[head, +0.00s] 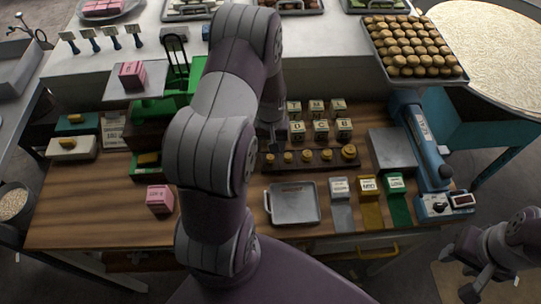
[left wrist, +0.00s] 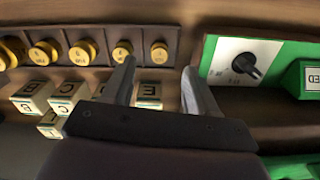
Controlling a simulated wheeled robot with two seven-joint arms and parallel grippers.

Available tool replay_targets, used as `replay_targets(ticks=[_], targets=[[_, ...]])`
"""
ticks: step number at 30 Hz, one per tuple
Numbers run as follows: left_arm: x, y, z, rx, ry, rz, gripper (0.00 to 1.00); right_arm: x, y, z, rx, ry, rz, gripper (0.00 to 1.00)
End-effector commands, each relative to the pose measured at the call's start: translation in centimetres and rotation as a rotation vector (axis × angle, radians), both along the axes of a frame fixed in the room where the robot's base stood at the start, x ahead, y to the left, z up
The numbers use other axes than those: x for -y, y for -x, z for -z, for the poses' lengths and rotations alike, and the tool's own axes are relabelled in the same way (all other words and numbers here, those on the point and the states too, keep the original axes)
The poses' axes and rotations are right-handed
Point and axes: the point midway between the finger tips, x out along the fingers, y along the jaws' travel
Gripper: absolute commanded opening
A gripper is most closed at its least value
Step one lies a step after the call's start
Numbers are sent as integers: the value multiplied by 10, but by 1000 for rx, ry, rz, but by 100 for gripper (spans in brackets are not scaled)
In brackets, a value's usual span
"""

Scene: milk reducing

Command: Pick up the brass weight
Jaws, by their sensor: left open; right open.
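Several brass weights stand in a row on a dark wooden rack (head: 313,164), growing from the smallest at the left (head: 269,158) to the largest at the right (head: 348,152). My left gripper (head: 274,143) is open above the rack's left end, partly hidden by my arm. In the left wrist view, the left gripper (left wrist: 157,68) has its fingers apart, with the smallest brass weight (left wrist: 159,51) seen between their tips. I see no contact with it. A neighbouring brass weight (left wrist: 122,51) lies beside the left fingertip. My right gripper (head: 457,271) is open and empty at the lower right.
Lettered cubes (head: 320,130) stand behind the rack. A metal tray (head: 292,204) lies in front. A green scale (head: 160,107) stands to the left and a blue scale (head: 425,150) to the right. Bare wood (head: 90,205) is free at the front left.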

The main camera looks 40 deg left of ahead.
Motion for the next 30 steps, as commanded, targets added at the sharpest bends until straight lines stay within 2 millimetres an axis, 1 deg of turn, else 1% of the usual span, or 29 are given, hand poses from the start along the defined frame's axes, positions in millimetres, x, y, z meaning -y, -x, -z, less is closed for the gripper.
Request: replay_targets(ticks=[1, 4, 6, 8, 11, 15, 16, 17, 18, 21, 30], targets=[[0, 1, 4, -4, 1, 0, 58, 0, 0, -8, 0, 0, 0, 43], [-1, 0, 22, -6, 2, 1, 58, 0, 0, -21, 1, 0, 0, 43], [-1, 0, 37, -5, 2, 1, 58, 0, 0, -22, 1, 0, 0, 43], [-1, -1, 45, -3, 2, 1, 58, 0, 0, -23, 1, 0, 0, 43], [-2, -1, 50, 0, 0, 2, 58, 0, 0, -22, 0, 0, 0, 43], [-2, -2, 50, 0, 0, 2, 58, 0, 0, -22, 0, 0, 0, 43], [-2, -2, 50, 0, 0, 2, 52, 0, 0, -22, 0, 0, 0, 43], [-2, -2, 50, 0, 0, 2, 42, 0, 0, -22, 0, 0, 0, 43], [-2, -2, 50, 0, 0, 2, 29, 0, 0, -22, 0, 0, 0, 43], [-2, -2, 50, 0, 0, 2, 0, 0, 0, -22, 0, 0, 0, 43], [-2, -2, 48, 1, -1, 2, 0, 0, 0, -21, 0, 0, 0, 43]])
